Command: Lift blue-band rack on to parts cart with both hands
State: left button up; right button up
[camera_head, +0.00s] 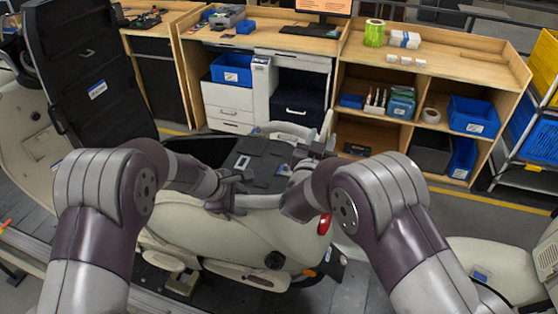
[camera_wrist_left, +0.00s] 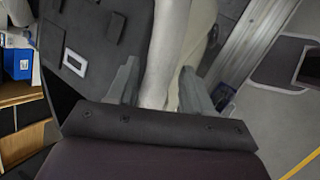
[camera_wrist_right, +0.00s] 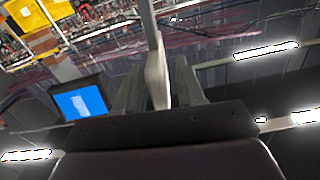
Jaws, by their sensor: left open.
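No rack with a blue band can be made out in any view. A wheeled cart with shelves (camera_head: 522,165) stands at the far right edge; whether it is the parts cart I cannot tell.
Wooden workbenches (camera_head: 440,70) with blue bins (camera_head: 472,115) and a monitor (camera_head: 322,6) line the back. Another pale car part (camera_head: 495,265) is at lower right. Floor shows between the benches and the car.

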pick_arm(q)
jog(key=shift+x, duration=0.9)
pick_arm(e)
jog(key=shift+x, duration=0.9)
pick_arm(q)
jog(key=shift+d+f, duration=0.15)
pick_arm(e)
jog(key=shift+w+d, duration=0.15)
pick_arm(q)
jog(key=c, duration=0.8)
pick_arm(e)
grip_shut()
pick_arm(q)
grip_shut()
